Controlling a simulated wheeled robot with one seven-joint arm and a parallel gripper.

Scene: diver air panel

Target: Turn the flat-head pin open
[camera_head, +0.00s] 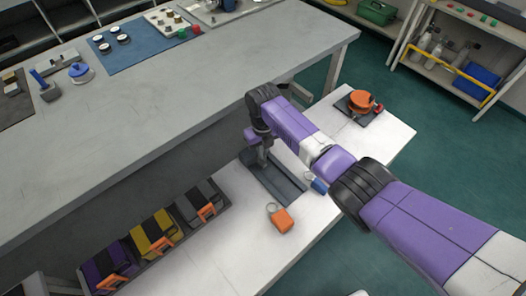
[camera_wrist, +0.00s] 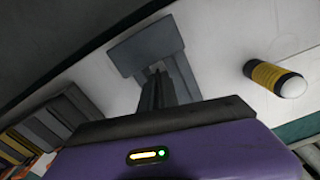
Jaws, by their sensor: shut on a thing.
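My gripper (camera_head: 263,157) points down over a dark grey plate (camera_head: 287,190) on the low white shelf. The wrist view shows the gripper's dark fingers (camera_wrist: 157,72) close together at the same grey plate (camera_wrist: 130,52). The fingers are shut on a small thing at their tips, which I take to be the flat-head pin. The pin is almost wholly hidden by the fingers, so its head and its turned angle cannot be made out.
An orange tag (camera_head: 283,220) and a blue tag (camera_head: 319,186) lie near the plate. An orange round fitting (camera_head: 361,101) sits at the shelf's far end. Purple, yellow and grey packs (camera_head: 153,234) stand left. A yellow-black cylinder (camera_wrist: 272,77) lies right in the wrist view. The grey bench (camera_head: 170,110) rises behind.

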